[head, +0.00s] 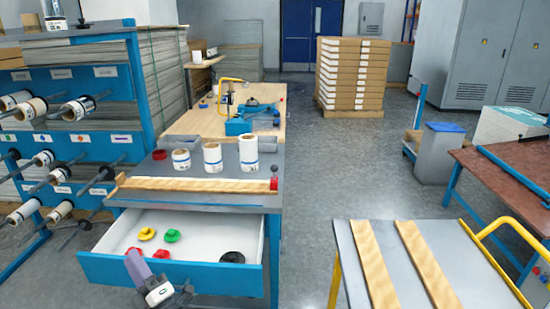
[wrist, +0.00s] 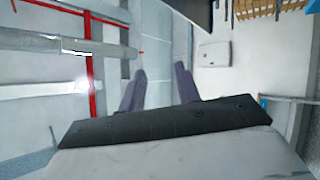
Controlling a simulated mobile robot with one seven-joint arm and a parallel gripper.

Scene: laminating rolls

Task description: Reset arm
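My gripper (head: 137,266) shows at the bottom of the head view, in front of the open drawer, with its fingers pointing up. It overlaps the drawer's front panel (head: 215,277) in the picture; I cannot tell the distance between them. In the wrist view its two purple-grey fingers (wrist: 160,72) stand apart with nothing between them. Beyond them are pale walls or ceiling and red pipes (wrist: 90,50). Most of my arm is out of view.
The drawer holds a yellow piece (head: 146,234), a green piece (head: 171,236), red pieces and a black disc (head: 232,257). Three white rolls (head: 213,159) stand on the grey bench above. A roll rack (head: 75,110) is left; a cart with planks (head: 367,265) is right. Floor between is clear.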

